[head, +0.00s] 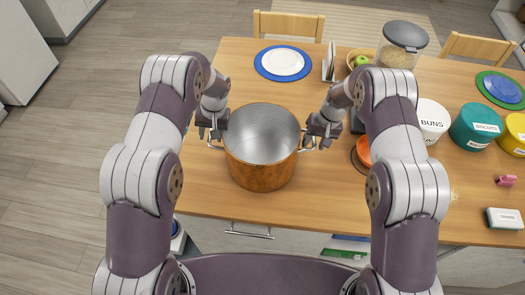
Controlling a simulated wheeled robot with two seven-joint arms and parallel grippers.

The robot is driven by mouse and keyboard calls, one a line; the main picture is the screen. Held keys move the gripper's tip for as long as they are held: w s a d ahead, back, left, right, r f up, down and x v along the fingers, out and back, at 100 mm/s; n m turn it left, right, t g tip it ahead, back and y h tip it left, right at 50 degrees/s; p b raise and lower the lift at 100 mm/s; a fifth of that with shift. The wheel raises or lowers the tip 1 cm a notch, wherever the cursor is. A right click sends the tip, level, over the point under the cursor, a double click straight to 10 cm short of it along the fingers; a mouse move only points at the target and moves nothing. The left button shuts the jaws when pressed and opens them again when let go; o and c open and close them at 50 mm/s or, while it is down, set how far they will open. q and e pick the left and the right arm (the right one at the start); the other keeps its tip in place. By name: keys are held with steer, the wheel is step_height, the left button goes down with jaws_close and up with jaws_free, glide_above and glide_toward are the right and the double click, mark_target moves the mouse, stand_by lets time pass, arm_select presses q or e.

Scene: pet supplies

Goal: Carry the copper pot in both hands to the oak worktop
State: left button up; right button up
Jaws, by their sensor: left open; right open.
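The copper pot (262,170) stands upright on a wooden worktop (330,215) in front of me. It has a silvery inside and a metal handle on each side. My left gripper (211,137) is open at the left handle. My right gripper (314,143) is open at the right handle. Both point down, and I cannot tell whether the fingers touch the handles. The inside of the pot looks empty.
A plate on a blue mat (261,72) lies behind the pot. An orange bowl (363,150) is close on the right. Chairs stand behind.

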arm_select(q)
steer(key=shift+w+a+f, duration=0.1)
steer(key=shift+a+f, duration=0.1)
steer(key=shift+f, duration=0.4)
steer(key=shift+w+a+f, duration=0.1)
steer(key=shift+a+f, duration=0.1)
steer(key=shift+f, duration=0.4)
arm_select(e)
steer(key=shift+w+a+f, duration=0.1)
steer(key=shift+a+f, duration=0.15)
steer(key=shift+f, duration=0.3)
steer(key=shift+w+a+f, duration=0.1)
steer(key=shift+a+f, duration=0.1)
steer(key=shift+f, duration=0.3)
steer(key=shift+d, duration=0.1)
arm_select(q)
steer(key=shift+s+d+r, duration=0.1)
steer(key=shift+r, duration=0.05)
arm_select(e)
steer(key=shift+s, duration=0.1)
arm_select(q)
jaws_close()
arm_select(e)
jaws_close()
